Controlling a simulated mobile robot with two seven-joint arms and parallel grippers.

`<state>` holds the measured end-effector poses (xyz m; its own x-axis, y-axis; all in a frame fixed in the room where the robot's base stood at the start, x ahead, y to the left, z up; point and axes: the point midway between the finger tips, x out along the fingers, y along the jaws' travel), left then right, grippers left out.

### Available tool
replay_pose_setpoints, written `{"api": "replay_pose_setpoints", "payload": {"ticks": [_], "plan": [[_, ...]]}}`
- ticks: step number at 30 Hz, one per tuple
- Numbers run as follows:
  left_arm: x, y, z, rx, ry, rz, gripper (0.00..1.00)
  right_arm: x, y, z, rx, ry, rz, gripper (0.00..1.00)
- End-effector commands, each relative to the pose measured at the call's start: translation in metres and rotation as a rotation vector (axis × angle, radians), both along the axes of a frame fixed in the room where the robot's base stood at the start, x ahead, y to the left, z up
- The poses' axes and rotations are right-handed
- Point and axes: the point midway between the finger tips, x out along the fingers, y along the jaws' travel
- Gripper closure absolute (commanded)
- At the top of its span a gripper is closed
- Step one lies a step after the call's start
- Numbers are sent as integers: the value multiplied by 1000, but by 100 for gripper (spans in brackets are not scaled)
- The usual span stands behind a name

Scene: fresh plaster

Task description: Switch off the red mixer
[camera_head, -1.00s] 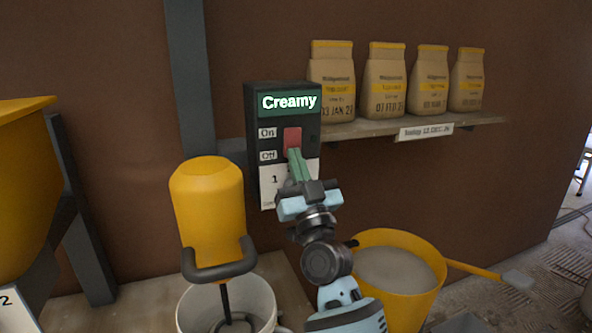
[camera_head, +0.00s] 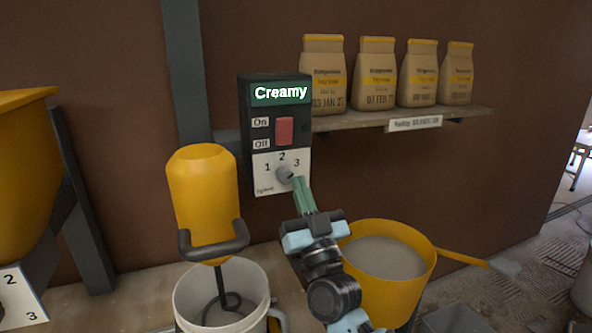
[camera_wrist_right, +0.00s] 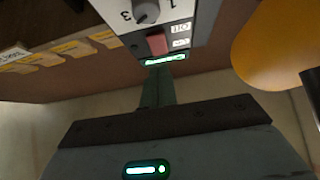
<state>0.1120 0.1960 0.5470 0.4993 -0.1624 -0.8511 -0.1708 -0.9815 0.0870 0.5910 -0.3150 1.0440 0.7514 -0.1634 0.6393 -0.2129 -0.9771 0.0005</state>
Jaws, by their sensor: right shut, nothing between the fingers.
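A dark control box (camera_head: 245,120) hangs on the wall with a lit green display (camera_head: 281,93) reading "Creamy". Its red rocker switch (camera_head: 284,131) sits beside the On and Off labels; which side is pressed is unclear. Below it is a grey dial (camera_head: 284,174) marked 1, 2, 3. The mixer (camera_head: 203,195) beside the box is yellow, not red, with its whisk in a white bucket. My right gripper (camera_head: 299,183) is shut and empty, its tips just right of and below the dial; contact is unclear. The right wrist view shows the switch (camera_wrist_right: 156,43) and dial (camera_wrist_right: 146,10) inverted.
A shelf (camera_head: 375,122) with several paper bags is right of the box. A yellow tub (camera_head: 388,258) of grey material stands at lower right, near my right arm. A yellow hopper (camera_head: 25,170) is at the left. The wall below the shelf is clear.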

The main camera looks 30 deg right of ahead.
Motion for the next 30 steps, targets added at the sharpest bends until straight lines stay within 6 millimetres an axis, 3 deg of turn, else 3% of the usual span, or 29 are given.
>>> {"api": "replay_pose_setpoints", "payload": {"ticks": [3, 9, 30], "plan": [[13, 0, 0, -3, -26, 1, 59, -12, 3, -18, -1, 2, 2, 100], [20, -1, 1, -3, -40, 1, 59, -23, 5, -32, 1, 0, 1, 100], [14, 0, -2, -2, -26, 0, 59, -25, 7, -38, -2, 13, 6, 100]]}}
